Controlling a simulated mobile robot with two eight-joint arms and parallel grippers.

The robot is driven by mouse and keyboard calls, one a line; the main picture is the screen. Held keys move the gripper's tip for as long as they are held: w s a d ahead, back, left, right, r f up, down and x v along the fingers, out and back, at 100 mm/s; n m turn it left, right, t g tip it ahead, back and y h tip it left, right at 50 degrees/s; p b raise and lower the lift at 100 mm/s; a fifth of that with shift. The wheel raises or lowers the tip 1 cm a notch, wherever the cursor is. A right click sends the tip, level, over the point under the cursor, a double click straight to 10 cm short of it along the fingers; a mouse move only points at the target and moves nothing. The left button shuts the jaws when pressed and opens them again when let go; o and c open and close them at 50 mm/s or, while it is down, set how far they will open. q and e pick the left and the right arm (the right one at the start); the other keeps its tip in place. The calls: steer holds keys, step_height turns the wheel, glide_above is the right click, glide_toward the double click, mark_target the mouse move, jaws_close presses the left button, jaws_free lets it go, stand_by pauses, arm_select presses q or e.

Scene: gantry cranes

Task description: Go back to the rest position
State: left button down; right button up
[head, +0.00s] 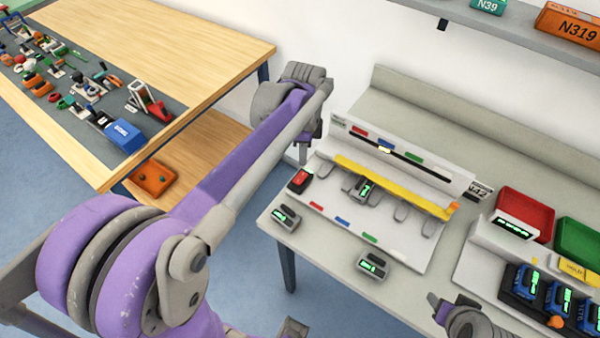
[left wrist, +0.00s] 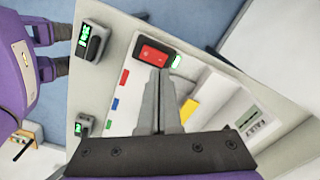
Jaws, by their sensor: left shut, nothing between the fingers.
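My left arm comes in from the left across the head view. Its left gripper (head: 303,158) points down above the left end of the white gantry panel (head: 395,235), by a small red device (head: 299,181). In the left wrist view the left gripper (left wrist: 163,72) is shut with nothing between its fingers. Its tips overlap the red device (left wrist: 153,52) in the picture; whether they touch it I cannot tell. A grey piece at the lower right of the head view looks like my right gripper (head: 448,308), mostly cut off; its jaws cannot be judged.
Two grey devices with green displays, one (head: 286,218) at the table's left edge and one (head: 373,264) at its front. A yellow bar (head: 390,186) crosses the panel. Red (head: 525,214) and green (head: 580,244) bins stand right. A wooden table (head: 190,45) is at left.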

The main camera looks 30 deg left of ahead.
steer(key=shift+w+r+p, duration=0.25)
steer(key=shift+r+p, duration=0.1)
steer(key=shift+r, duration=0.35)
arm_select(q)
steer(key=shift+r, duration=0.85)
steer(key=shift+s+d, duration=0.2)
steer(key=shift+s, duration=0.1)
arm_select(e)
steer(key=shift+f, duration=0.1)
arm_select(q)
steer(key=s+d+f+n+t, duration=0.2)
steer(key=s+n, duration=0.2)
steer(key=s+d+f+n+t, duration=0.1)
steer(key=s+d+n, duration=0.1)
steer(key=s+n, duration=0.2)
steer(key=s+d+f+n+t, duration=0.2)
steer(key=s+n, duration=0.2)
steer(key=s, duration=0.2)
steer(key=shift+s+d+f+n+t, duration=0.2)
steer(key=shift+f+n+t, duration=0.1)
steer(key=shift+f+n, duration=0.1)
steer(key=shift+r, duration=0.1)
steer(key=shift+w, duration=0.1)
